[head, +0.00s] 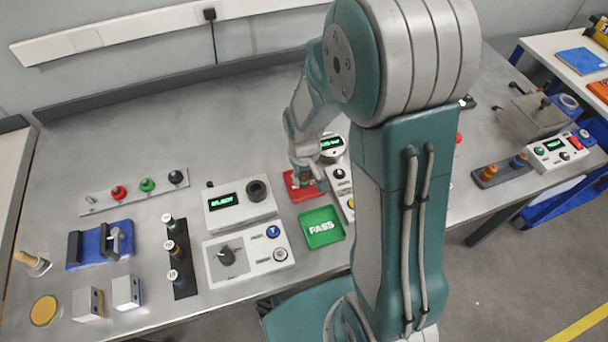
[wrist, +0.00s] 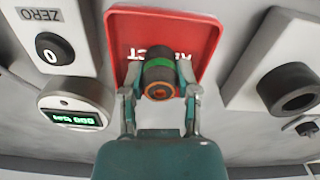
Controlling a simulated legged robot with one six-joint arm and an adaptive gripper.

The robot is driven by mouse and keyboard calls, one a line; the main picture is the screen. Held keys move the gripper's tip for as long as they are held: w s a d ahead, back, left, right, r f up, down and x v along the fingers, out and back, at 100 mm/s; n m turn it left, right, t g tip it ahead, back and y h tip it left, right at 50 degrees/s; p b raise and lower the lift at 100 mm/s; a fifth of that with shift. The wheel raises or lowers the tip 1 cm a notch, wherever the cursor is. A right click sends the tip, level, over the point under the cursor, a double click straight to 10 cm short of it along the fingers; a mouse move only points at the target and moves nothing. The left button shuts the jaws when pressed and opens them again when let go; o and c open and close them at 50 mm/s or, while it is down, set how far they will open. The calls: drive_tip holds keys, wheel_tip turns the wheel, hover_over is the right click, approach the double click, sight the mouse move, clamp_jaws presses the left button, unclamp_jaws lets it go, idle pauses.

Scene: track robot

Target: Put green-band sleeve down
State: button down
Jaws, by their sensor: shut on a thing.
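The green-band sleeve (wrist: 159,62) is a dark cylinder with a green ring and an orange-brown inner end. My gripper (wrist: 158,88) is shut on it, one finger on each side. In the wrist view the sleeve is in front of the red tray (wrist: 205,35), whose REJECT lettering it partly covers. In the head view my gripper (head: 303,178) is low at the red tray (head: 309,192); the sleeve is largely hidden there. I cannot tell whether the sleeve touches the tray floor.
The green PASS tray (head: 322,240) is empty, in front of the red tray. A gauge box (head: 240,204) with a dark round socket stands to the left. A dark rack (head: 184,281) holds several small cylinders.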

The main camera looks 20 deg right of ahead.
sight(304, 174)
drive_tip(key=shift+c, duration=1.8)
unclamp_jaws()
drive_tip(key=shift+f, duration=0.1)
wheel_tip(304, 174, up, 12)
drive_tip(key=s+r+m+t, duration=0.2)
drive_tip(key=s+r+t, duration=0.3)
drive_tip(key=s+r, duration=0.7)
drive_tip(key=shift+s+r+t, duration=0.3)
drive_tip(key=shift+s+r, duration=0.1)
drive_tip(key=shift+s, duration=0.7)
